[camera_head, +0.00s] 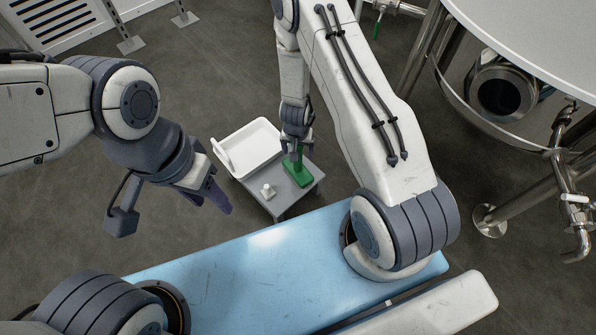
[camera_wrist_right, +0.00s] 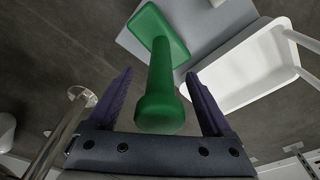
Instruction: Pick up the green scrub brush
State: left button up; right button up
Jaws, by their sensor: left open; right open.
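The green scrub brush (camera_head: 299,174) stands on a small grey table, its block at the bottom and its handle upright. In the right wrist view, the brush handle (camera_wrist_right: 161,85) points toward the camera, with its rounded end between my right gripper's fingers. My right gripper (camera_head: 297,148) is open directly above the brush. The fingers (camera_wrist_right: 160,75) stand on both sides of the handle with gaps visible, so they do not grip it. My left gripper (camera_head: 218,203) is open and empty, in the air left of the table.
A white tray (camera_head: 228,166) with a raised handle sits on the grey table (camera_head: 285,205) left of the brush. A small white object (camera_head: 268,190) stands near the table's front. A steel tank (camera_head: 470,85) with legs and pipes is at the right.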

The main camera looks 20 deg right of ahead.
jog(key=shift+f, duration=0.1)
grip_shut()
dwell(0.3)
